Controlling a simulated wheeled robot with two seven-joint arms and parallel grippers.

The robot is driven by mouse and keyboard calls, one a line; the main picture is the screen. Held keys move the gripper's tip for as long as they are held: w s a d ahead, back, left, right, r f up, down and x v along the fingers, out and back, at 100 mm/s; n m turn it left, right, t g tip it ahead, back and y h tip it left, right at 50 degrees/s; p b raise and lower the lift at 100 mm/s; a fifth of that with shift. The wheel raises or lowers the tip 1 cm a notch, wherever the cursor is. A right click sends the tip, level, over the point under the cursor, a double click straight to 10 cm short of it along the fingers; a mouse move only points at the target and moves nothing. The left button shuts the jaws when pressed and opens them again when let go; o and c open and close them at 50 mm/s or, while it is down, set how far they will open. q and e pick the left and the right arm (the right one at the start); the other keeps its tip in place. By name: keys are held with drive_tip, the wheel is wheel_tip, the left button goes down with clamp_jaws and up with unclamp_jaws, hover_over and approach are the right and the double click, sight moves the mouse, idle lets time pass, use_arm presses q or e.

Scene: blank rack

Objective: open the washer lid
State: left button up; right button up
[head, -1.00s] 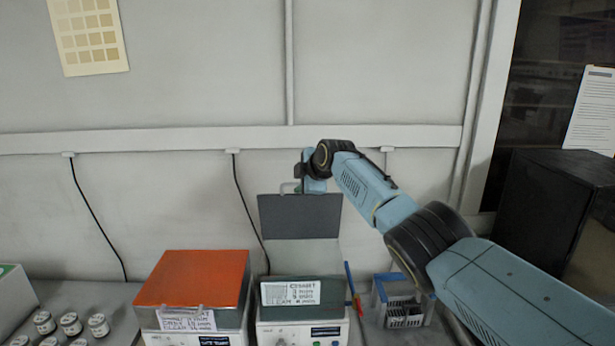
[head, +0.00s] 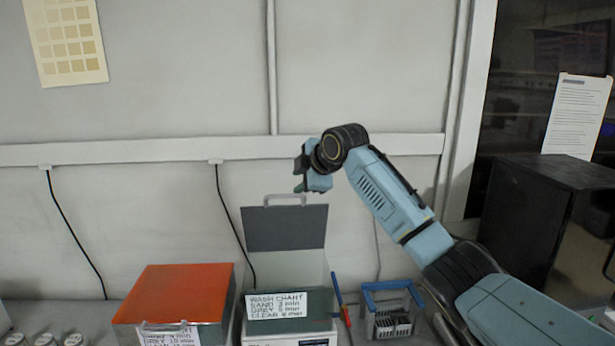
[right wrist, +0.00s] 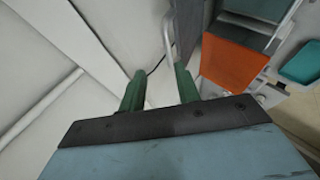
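The washer (head: 290,325) is the box with the wash chart label, at the lower middle of the head view. Its dark grey lid (head: 285,228) stands upright at the back, with a pale handle (head: 284,200) on its top edge. My right gripper (head: 302,175) is just above the handle and appears apart from it. In the right wrist view its green fingers (right wrist: 160,82) are spread with nothing held, and a pale bar (right wrist: 168,40), probably the handle, shows beyond them. My left gripper is out of view.
A box with an orange lid (head: 178,292) stands left of the washer. A blue-handled rack (head: 392,312) and a red-and-blue stick (head: 342,308) are on its right. A black cabinet (head: 515,215) stands far right. Cables hang on the back wall.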

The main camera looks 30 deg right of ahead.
drive_tip(key=shift+v, duration=1.9)
drive_tip(key=shift+w, duration=0.1)
